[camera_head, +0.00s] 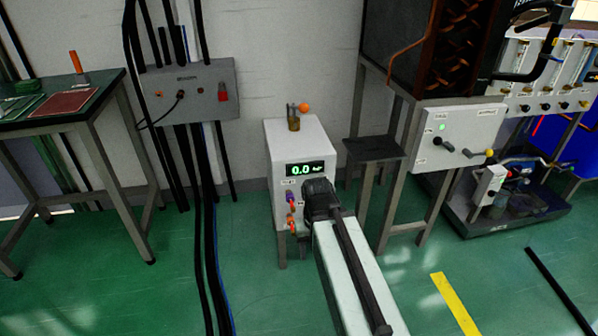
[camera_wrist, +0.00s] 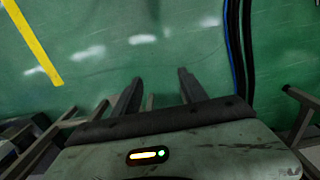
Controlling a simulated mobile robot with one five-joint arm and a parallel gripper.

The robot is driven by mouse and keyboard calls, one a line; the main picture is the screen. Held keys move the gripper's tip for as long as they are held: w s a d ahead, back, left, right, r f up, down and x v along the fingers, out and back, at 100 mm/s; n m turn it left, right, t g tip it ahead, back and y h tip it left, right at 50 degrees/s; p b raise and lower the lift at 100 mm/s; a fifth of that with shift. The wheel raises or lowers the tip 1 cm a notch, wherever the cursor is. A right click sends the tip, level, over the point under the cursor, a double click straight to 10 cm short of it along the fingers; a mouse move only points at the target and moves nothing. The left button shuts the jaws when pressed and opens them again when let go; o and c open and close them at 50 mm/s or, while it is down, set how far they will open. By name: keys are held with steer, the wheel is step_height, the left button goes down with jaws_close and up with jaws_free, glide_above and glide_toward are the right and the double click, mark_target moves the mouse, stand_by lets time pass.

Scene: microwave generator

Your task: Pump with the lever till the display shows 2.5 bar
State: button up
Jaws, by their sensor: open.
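A white pump box (camera_head: 290,140) stands on the floor in the middle of the head view. Its green display (camera_head: 305,169) reads 0.0 bar. On its top is a brass fitting with a short lever ending in an orange knob (camera_head: 304,107). My arm reaches in from the lower right, and its dark end covers the lower right part of the box front, below the display. In the wrist view my gripper (camera_wrist: 158,82) is open and empty, its two dark fingers apart over green floor. The lever does not show there, and the fingertips cannot be made out in the head view.
Black cables and a grey wall box (camera_head: 190,92) are left of the pump. A work table (camera_head: 95,100) stands further left. A dark stool-like stand (camera_head: 374,150) and a control panel (camera_head: 455,138) are close on the right.

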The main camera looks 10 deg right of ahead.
jaws_close()
stand_by(1.5)
step_height(320, 180, up, 4)
steer(key=p, duration=0.3)
steer(key=shift+f+p, duration=0.2)
steer(key=shift+p, duration=0.1)
